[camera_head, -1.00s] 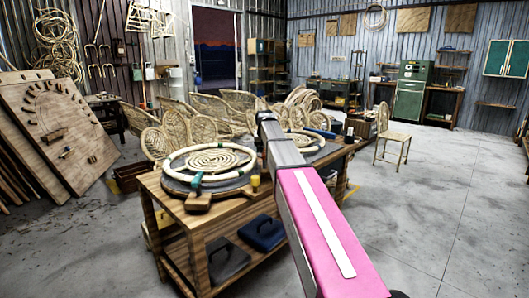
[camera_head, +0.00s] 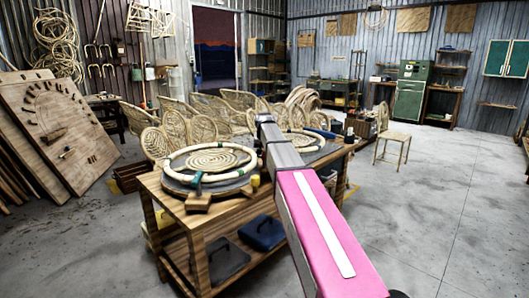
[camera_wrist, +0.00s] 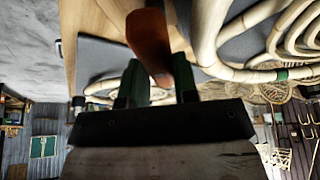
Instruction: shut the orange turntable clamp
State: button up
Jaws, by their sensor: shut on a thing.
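The orange turntable clamp (camera_wrist: 148,36) shows in the wrist view as an orange-brown bar. Its near end sits between the two dark green fingers of my gripper (camera_wrist: 159,78), which is shut on it. Pale rattan rings (camera_wrist: 208,35) lie beside it on a grey surface. In the head view my pink and grey arm reaches over the workbench (camera_head: 178,203) and hides my gripper and the clamp. A round turntable (camera_head: 238,187) with a pale ring and a coiled rattan disc lies on the bench, left of my arm.
A second rattan coil (camera_head: 304,138) lies behind my arm. A brown wooden block (camera_head: 198,202) and a small yellow item (camera_head: 255,181) sit at the turntable's front edge. Woven chair parts (camera_head: 177,127) crowd behind the bench. A chair (camera_head: 393,137) stands on open floor at right.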

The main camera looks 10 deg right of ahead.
jog(key=m+h, duration=0.1)
jog(key=m, duration=0.3)
jog(key=shift+w+a+g+h, duration=0.1)
jog(key=shift+g+h, duration=0.3)
jog(key=m+g+h, duration=0.1)
jog(key=m, duration=0.3)
jog(key=shift+w+m, duration=0.1)
jog(key=shift+m, duration=0.3)
jog(key=m+g, duration=0.1)
jog(key=m, duration=0.3)
jog(key=shift+g+h, duration=0.4)
jog(key=m+g, duration=0.1)
jog(key=m, duration=0.3)
jog(key=shift+g, duration=0.3)
jog(key=shift+m, duration=0.5)
jog(key=o, duration=0.9)
